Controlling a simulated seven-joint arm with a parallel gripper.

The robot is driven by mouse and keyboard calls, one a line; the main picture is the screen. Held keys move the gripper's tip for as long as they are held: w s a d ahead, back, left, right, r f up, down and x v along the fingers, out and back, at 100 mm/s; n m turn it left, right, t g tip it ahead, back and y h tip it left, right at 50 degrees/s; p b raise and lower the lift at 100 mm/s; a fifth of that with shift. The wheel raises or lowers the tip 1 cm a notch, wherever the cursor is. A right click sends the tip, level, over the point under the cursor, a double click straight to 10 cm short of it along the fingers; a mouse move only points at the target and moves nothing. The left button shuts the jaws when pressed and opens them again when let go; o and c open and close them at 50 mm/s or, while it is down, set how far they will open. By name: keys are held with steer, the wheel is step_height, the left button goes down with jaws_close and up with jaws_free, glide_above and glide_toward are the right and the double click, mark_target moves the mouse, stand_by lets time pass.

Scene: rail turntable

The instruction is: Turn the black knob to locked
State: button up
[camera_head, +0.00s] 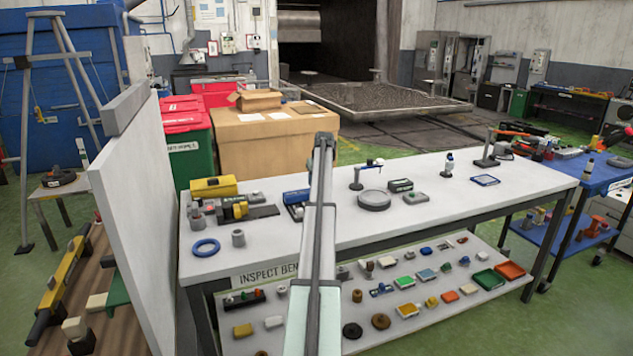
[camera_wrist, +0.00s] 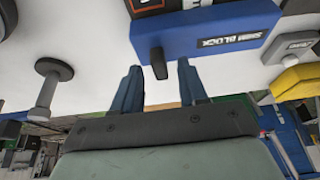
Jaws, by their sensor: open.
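In the wrist view a dark, rounded knob (camera_wrist: 157,62) sticks out from the side of a blue block (camera_wrist: 215,36) lettered "SHIM BLOCK". My gripper (camera_wrist: 159,72) is open, with its two blue fingers apart. The knob's end lies between the fingertips in the picture, with a gap on each side. I cannot tell how the fingers and knob compare in depth. In the head view the blue block (camera_head: 295,196) is partly behind my arm, and the knob and my gripper cannot be made out. No locked mark on the knob is readable.
A grey spool-shaped post (camera_wrist: 48,82) stands beside the gripper in the wrist view. A grey block (camera_wrist: 290,47) and a yellow item (camera_wrist: 297,80) are on the other side. The white bench (camera_head: 450,215) holds a grey disc (camera_head: 374,201) and a blue ring (camera_head: 206,247); its front right is clear.

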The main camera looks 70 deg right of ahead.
steer(key=shift+w+f, duration=0.1)
steer(key=shift+f, duration=0.2)
jaws_close()
